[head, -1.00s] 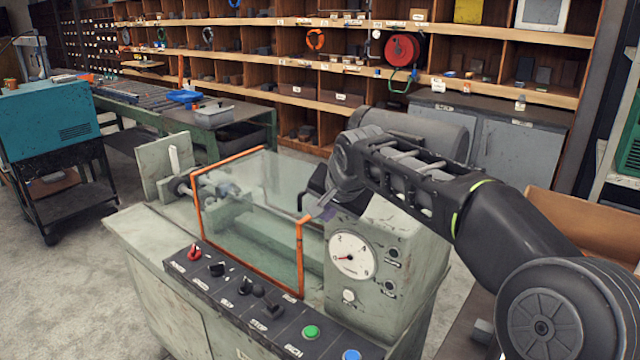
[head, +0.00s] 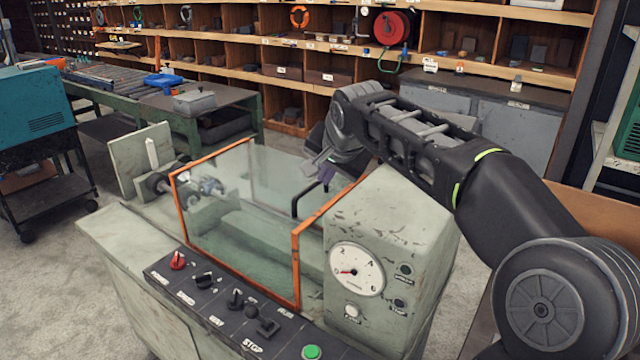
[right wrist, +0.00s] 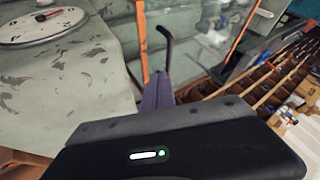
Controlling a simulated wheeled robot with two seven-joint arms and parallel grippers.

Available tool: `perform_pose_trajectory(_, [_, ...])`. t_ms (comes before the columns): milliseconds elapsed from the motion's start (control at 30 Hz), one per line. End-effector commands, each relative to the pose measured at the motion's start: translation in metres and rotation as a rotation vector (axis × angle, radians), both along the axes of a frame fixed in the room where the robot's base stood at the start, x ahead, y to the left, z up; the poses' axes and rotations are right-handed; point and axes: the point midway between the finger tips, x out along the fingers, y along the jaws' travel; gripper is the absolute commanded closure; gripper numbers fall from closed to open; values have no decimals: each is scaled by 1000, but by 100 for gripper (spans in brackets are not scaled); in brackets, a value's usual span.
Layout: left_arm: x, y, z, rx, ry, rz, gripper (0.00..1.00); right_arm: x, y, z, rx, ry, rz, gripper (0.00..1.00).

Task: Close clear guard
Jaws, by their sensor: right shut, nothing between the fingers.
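The clear guard (head: 235,225) is a see-through panel cover in an orange frame on the grey-green machine (head: 395,235). Its front pane stands upright behind the control strip, and its top edges run back from it. My right gripper (head: 325,174) is shut and empty, above the back right part of the guard, near the dial housing. Its purple fingers (right wrist: 158,92) show in the right wrist view beside a bent black bar (right wrist: 165,45); I cannot tell whether they touch. This black bar (head: 294,205) also shows near the guard's right side. My left gripper is out of view.
The dial housing with its gauge (head: 355,270) stands right of the guard. Knobs and a green button (head: 312,352) line the front strip (head: 230,305). A bench with a blue tray (head: 163,80) and shelves stand behind.

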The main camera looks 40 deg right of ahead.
Motion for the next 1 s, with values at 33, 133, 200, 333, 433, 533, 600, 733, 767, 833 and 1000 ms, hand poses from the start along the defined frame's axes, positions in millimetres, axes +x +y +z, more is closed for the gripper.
perform_pose_trajectory(33, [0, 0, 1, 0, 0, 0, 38, 1, -1, -2, 0, 2, 0, 100])
perform_pose_trajectory(133, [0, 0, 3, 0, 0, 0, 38, 7, -3, -9, 0, 2, 0, 100])
perform_pose_trajectory(200, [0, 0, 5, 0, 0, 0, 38, 12, -5, -16, 0, 3, 1, 100])
perform_pose_trajectory(333, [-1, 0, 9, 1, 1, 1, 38, 25, -11, -32, 1, 5, -1, 100])
perform_pose_trajectory(433, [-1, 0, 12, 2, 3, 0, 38, 35, -15, -46, 1, 5, 0, 100])
perform_pose_trajectory(533, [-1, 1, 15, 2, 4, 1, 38, 44, -19, -58, 1, 5, 0, 100])
perform_pose_trajectory(600, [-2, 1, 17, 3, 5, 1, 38, 50, -22, -64, 0, 2, 0, 100])
perform_pose_trajectory(733, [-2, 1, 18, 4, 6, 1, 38, 56, -24, -72, 0, 0, 0, 100])
perform_pose_trajectory(767, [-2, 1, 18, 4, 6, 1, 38, 57, -24, -73, 0, 0, 0, 100])
perform_pose_trajectory(833, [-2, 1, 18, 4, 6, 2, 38, 58, -25, -75, 0, 0, 0, 100])
perform_pose_trajectory(1000, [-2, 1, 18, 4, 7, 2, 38, 58, -25, -75, 0, 0, 0, 100])
